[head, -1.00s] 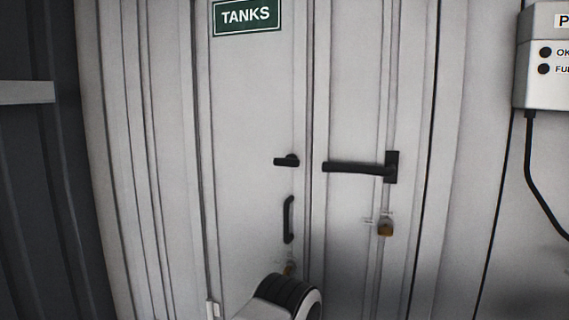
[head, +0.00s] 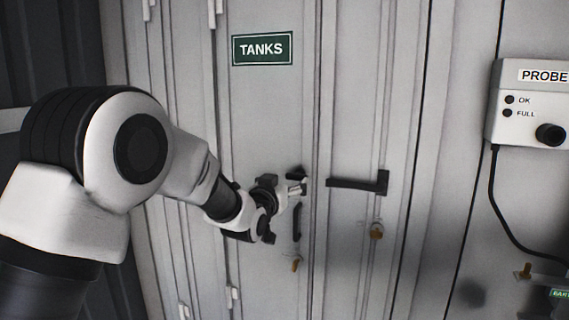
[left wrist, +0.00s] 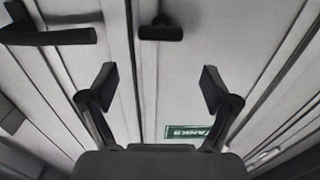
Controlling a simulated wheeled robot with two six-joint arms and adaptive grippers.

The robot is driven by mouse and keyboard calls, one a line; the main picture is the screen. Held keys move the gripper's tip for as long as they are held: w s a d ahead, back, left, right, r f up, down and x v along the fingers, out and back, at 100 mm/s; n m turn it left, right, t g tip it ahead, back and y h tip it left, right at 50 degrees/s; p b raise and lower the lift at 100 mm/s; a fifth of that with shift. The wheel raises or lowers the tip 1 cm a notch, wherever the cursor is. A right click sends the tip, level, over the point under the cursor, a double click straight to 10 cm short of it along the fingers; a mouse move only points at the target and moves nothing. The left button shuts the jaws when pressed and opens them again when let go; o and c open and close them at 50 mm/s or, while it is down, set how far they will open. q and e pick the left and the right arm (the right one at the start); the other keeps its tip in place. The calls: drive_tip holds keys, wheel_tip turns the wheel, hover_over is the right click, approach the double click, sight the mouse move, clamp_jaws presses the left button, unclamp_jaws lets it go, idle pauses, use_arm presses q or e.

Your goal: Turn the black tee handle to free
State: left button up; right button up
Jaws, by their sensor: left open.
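The black tee handle (head: 296,172) is on the pale door under the green TANKS sign, partly hidden behind my left gripper in the head view. Its short black bar shows clearly in the left wrist view (left wrist: 160,32), lying across that picture at the top. My left gripper (head: 284,207) is in front of the door, close to the tee handle. In the left wrist view its two fingers (left wrist: 159,82) are spread, with nothing between them. The tee handle lies beyond the fingertips and looks apart from them. My right gripper is not in view.
A black lever handle (head: 357,183) is right of the tee handle, with a brass padlock (head: 376,231) below it. A black pull handle (head: 297,222) is just below the tee handle, partly covered by my gripper. A grey PROBE box (head: 530,105) with a cable hangs at the right.

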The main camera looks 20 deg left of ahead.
sight(295, 175)
use_arm(q)
drive_tip(key=w+p, duration=0.1)
drive_tip(key=w, duration=0.1)
drive_tip(key=w+p, duration=0.1)
drive_tip(key=w, duration=0.2)
drive_tip(key=w+p, duration=0.1)
drive_tip(key=w, duration=0.1)
drive_tip(key=shift+w+f, duration=0.25)
drive_tip(key=shift+w, duration=0.1)
drive_tip(key=shift+w+d, duration=0.1)
drive_tip(key=shift+w, duration=0.25)
drive_tip(key=shift+f, duration=0.1)
drive_tip(key=shift+c, duration=0.3)
drive_tip(key=c, duration=1.1)
